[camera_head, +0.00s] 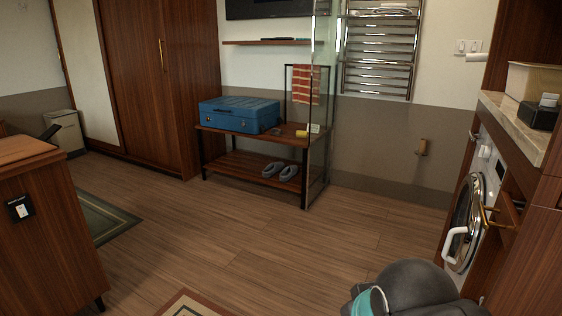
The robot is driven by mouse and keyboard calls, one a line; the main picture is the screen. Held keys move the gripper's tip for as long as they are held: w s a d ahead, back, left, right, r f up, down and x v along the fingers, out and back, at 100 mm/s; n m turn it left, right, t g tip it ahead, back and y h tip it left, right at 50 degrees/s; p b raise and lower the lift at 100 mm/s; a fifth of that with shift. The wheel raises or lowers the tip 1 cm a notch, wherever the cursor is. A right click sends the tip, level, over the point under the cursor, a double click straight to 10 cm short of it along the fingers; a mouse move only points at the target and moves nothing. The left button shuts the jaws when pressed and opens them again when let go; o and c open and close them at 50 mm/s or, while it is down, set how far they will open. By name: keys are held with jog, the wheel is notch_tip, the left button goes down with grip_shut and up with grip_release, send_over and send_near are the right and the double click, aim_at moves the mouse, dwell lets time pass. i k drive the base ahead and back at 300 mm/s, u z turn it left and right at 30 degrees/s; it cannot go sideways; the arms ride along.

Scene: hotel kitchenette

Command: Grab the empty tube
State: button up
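A small brown tube (422,147) sits on the grey lower part of the back wall, right of the glass panel. It looks like a bare cardboard roll on a wall holder, with no paper visible on it. It is small in the picture, so how it is held is hard to tell. My gripper is not in view. Only a rounded dark grey part of my arm with a teal band shows at the bottom right, far in front of the tube.
A wooden bench (262,163) holds a blue case (238,114), with grey slippers (280,170) below. A glass panel (319,130) stands at its right end. A washing machine (472,215) and counter (520,125) line the right. A wooden cabinet (45,235) stands left. The middle floor is clear.

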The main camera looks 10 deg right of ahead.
aim_at(423, 145)
jog(key=u, duration=0.05)
jog(key=i, duration=2.3)
jog(key=z, duration=0.9)
jog(key=i, duration=1.5)
jog(key=z, duration=1.7)
jog(key=i, duration=0.65)
jog(key=z, duration=0.25)
